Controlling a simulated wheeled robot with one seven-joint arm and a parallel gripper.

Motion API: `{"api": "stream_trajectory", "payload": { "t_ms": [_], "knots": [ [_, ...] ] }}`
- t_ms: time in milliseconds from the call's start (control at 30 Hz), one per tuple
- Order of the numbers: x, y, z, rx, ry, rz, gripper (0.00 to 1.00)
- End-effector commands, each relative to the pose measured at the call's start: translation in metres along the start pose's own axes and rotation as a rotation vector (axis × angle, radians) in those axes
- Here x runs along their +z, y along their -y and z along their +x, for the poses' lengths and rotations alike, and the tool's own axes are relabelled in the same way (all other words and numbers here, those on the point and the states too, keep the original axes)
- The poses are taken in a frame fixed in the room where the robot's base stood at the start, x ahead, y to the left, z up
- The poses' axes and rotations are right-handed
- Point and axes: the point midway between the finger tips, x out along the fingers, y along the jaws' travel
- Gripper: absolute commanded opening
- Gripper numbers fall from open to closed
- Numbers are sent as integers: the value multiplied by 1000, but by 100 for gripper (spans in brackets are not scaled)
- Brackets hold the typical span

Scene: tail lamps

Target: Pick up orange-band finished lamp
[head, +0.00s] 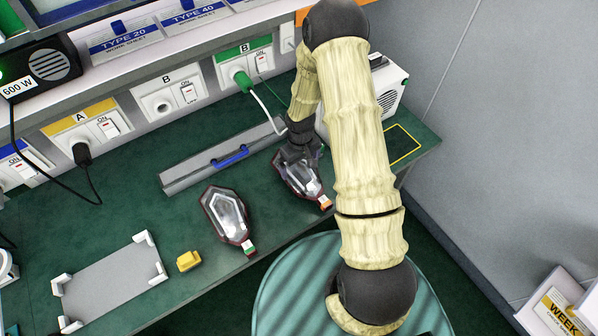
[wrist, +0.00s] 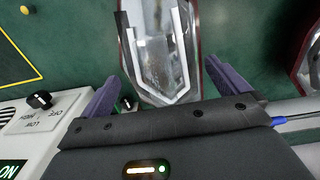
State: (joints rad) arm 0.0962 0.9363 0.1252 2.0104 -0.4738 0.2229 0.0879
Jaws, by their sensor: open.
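The orange-band lamp (head: 312,187) lies on the green bench, a clear lens in a dark red housing with an orange band at its near end. My gripper (head: 298,155) is over its far end, and the arm hides part of the scene there. In the wrist view the clear lens of the lamp (wrist: 158,45) lies ahead of and partly between the purple fingers of my gripper (wrist: 160,75). The fingers are apart, one to each side. I cannot tell whether they touch it. A second lamp with a green band (head: 226,214) lies to the left.
A grey bar with a blue handle (head: 215,160) lies behind the lamps. A white device (head: 390,88) stands at the right, partly behind my arm. A yellow block (head: 188,261) and a grey tray (head: 110,290) are at the left. A teal round seat (head: 290,290) is in front.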

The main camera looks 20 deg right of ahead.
Motion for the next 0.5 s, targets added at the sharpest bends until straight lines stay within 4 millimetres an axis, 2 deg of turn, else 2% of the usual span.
{"api": "stream_trajectory", "payload": {
  "t_ms": [167,500],
  "knots": [
    [0,0,14,0,1,1,100],
    [0,0,14,0,0,1,100]
  ]
}}
